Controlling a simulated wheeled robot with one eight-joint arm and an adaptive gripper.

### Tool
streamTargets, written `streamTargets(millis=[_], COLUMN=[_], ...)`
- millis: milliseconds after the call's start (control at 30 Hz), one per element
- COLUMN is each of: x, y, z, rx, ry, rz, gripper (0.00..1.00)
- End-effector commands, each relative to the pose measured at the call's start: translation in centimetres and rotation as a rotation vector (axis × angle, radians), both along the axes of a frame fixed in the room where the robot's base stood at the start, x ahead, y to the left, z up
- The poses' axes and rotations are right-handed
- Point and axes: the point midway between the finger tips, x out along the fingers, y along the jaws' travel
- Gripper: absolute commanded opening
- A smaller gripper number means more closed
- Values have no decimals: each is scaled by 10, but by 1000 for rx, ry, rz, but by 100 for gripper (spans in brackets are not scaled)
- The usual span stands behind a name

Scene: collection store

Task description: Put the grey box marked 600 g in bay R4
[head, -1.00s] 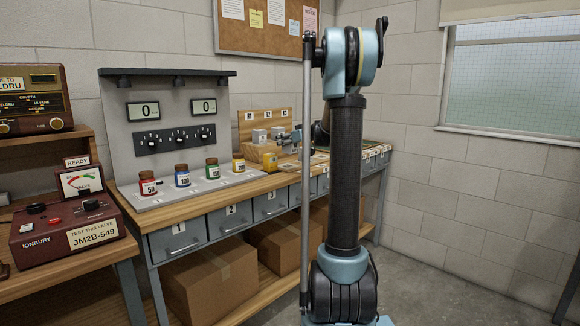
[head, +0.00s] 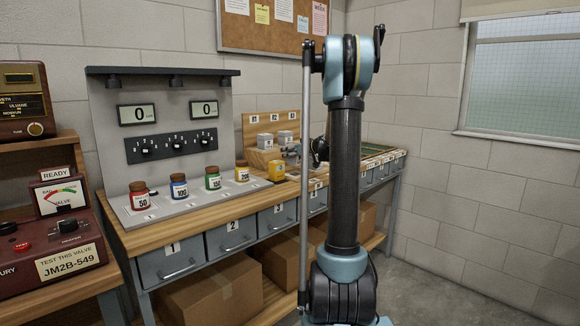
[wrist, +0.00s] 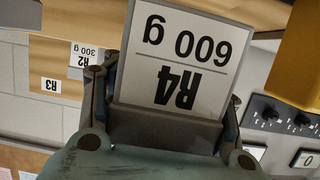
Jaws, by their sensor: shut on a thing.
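My gripper (wrist: 160,125) is shut on the grey box marked 600 g (wrist: 178,62). Its pale label, also reading R4, shows upside down in the wrist view, and the fingers lie along its sides. In the head view my gripper is small, near the rack, partly hidden by my arm, and the held box cannot be made out clearly. The wooden rack (head: 256,127) at the back of the bench carries bay labels, R1 and R2 among them. An R3 label (wrist: 51,85) shows in the wrist view. I cannot make out bay R4 itself.
Grey boxes (head: 265,140) stand on the rack; one label reads 300 g (wrist: 84,54). Red, blue, green and yellow jars (head: 139,196) stand left on a grey board under two displays. Drawers (head: 231,236) line the bench front.

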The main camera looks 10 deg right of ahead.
Motion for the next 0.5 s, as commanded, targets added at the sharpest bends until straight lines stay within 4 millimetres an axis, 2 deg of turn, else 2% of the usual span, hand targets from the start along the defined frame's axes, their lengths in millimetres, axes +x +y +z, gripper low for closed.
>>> streamTargets(millis=[233,500], x=[0,1], y=[0,0], z=[-14,-45], rx=[1,1], ry=[-1,-1], rz=[0,0], gripper=[4,4])
